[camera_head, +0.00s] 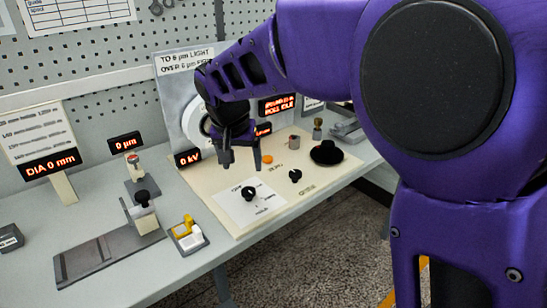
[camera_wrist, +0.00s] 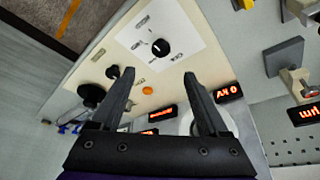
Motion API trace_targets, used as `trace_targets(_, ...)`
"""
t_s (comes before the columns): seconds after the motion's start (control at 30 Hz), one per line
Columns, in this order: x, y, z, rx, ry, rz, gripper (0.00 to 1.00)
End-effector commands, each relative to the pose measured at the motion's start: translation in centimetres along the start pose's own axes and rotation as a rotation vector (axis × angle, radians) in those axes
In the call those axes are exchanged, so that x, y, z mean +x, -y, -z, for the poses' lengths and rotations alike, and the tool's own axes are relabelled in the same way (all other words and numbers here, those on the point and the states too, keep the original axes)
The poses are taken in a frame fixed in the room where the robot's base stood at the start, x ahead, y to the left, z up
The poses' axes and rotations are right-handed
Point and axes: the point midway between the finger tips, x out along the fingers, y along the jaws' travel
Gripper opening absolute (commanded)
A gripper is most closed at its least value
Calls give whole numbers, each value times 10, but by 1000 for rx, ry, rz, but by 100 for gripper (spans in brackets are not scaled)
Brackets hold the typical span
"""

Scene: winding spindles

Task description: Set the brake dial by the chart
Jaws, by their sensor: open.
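A black dial knob (camera_head: 249,193) stands on a white square plate (camera_head: 262,209) with small lettering too blurred to read. The knob also shows in the wrist view (camera_wrist: 160,47), with a light pointer mark on it. A sign (camera_head: 184,59) on the machine reads "TO 6 µm LIGHT" and "OVER 6 µm FIRM", partly covered by my arm. My gripper (camera_head: 241,158) is open and empty, above the panel and behind the white plate. In the wrist view its fingers (camera_wrist: 159,74) are spread apart, with the knob beyond the tips.
A smaller black knob (camera_head: 295,175), an orange button (camera_head: 267,159) and a large black knob (camera_head: 326,152) share the cream panel. Left are a "0 µm" display (camera_head: 125,143), a gauge stand (camera_head: 145,212), a "DIA 0 mm" display (camera_head: 50,165) and yellow-white blocks (camera_head: 188,234).

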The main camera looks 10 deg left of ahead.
Motion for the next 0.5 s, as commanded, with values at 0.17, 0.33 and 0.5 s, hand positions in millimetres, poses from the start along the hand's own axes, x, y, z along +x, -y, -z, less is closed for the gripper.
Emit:
trace_targets(0.17,45,0,-2,-1,4,-4,78)
trace_targets(0.33,81,0,-1,-1,4,-3,78)
trace_targets(0.5,107,0,-1,0,2,-1,78)
